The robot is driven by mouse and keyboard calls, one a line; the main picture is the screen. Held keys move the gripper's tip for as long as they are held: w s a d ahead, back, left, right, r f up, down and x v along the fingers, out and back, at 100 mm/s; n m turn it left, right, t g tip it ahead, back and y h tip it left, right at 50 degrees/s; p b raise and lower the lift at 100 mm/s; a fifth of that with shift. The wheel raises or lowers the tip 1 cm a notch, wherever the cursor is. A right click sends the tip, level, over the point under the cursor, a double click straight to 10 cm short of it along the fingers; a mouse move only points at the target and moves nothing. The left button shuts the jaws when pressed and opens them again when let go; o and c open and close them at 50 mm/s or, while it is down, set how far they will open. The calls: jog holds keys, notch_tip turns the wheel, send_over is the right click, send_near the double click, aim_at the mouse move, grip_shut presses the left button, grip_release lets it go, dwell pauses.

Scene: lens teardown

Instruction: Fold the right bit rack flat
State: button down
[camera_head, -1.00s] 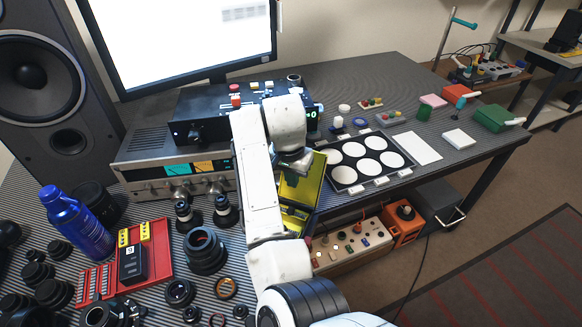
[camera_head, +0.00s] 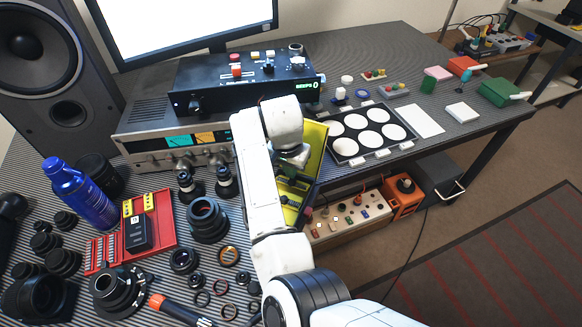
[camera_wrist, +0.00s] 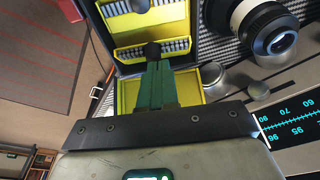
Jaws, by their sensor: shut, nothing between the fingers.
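A yellow-lined case (camera_head: 314,150) stands open at the front edge of the bench, partly hidden by my arm in the head view. In the wrist view the yellow case (camera_wrist: 124,93) holds two bit racks with rows of grey bits, a far rack (camera_wrist: 119,26) and a nearer rack (camera_wrist: 181,45), each with a black knob. My gripper (camera_wrist: 154,66) has its green fingers shut and empty, their tips just by the nearer rack's knob (camera_wrist: 152,50). I cannot tell whether they touch it. In the head view the fingertips are mostly hidden.
A grey amplifier (camera_head: 150,160) with knobs stands close beside the case, with black lens barrels (camera_head: 224,181) in front of it. A red case (camera_head: 161,215) and loose lens parts lie at left. A black tray of white discs (camera_head: 347,145) lies to the right.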

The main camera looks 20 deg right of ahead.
aim_at(290, 182)
jog(key=shift+s+a+f+t+h, duration=0.15)
jog(key=shift+s+a+t+h, duration=0.2)
jog(key=shift+t+h, duration=0.15)
jog(key=shift+s+a+f+t+h+b, duration=0.35)
jog(key=shift+s+a+f+t+h, duration=0.05)
jog(key=shift+t+h, duration=0.3)
jog(key=shift+s+a+f+t+h+b, duration=0.3)
jog(key=shift+t+h+b, duration=0.2)
jog(key=shift+b, duration=0.25)
jog(key=shift+s+a+f+t+h+b, duration=0.15)
jog(key=shift+t+h+b, duration=0.35)
jog(key=shift+b, duration=0.35)
jog(key=shift+s+b, duration=0.1)
jog(key=shift+b, duration=0.2)
jog(key=shift+s+f+t+h+b, duration=0.1)
jog(key=shift+f+t+h+b, duration=0.15)
jog(key=shift+h+b, duration=0.2)
dwell(2.3)
jog(key=shift+r, duration=0.15)
